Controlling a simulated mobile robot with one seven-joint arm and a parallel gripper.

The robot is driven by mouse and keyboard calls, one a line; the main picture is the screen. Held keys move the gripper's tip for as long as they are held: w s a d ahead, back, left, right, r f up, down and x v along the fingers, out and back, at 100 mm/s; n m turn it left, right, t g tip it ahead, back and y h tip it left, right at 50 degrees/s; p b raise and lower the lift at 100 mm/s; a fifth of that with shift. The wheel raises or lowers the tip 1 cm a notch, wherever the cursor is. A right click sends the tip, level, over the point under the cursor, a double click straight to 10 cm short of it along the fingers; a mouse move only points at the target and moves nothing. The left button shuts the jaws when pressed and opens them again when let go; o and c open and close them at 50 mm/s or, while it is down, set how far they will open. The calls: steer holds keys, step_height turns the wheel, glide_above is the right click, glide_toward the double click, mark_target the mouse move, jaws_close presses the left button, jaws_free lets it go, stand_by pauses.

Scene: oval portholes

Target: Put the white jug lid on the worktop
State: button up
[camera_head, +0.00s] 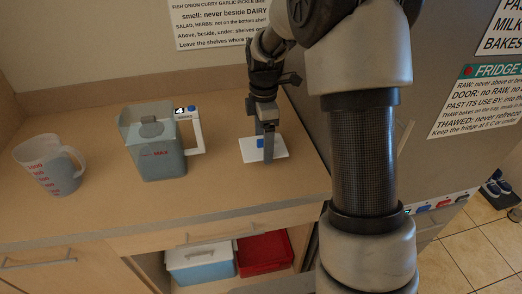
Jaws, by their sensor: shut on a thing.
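The white jug lid (278,150) is a flat white square with a blue knob (260,143). It is at the right part of the wooden worktop (220,190), close to the surface; I cannot tell whether it touches. My gripper (264,150) points down over the lid and is shut on its blue knob. The fingers hide part of the lid. A clear grey jug (160,150) with a white handle stands upright to the left of the lid, with a gap between them.
A measuring cup (50,168) with red marks stands at the worktop's left. Below the worktop, a blue box (200,268) with a white lid and a red box (264,254) sit in an open compartment. A grey fridge side borders the worktop on the right. The worktop front is clear.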

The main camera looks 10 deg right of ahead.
steer(key=shift+f, duration=1.85)
steer(key=shift+f+b, duration=0.2)
steer(key=shift+b, duration=0.15)
steer(key=o, duration=1)
steer(key=shift+o, duration=0.2)
steer(key=shift+r, duration=0.1)
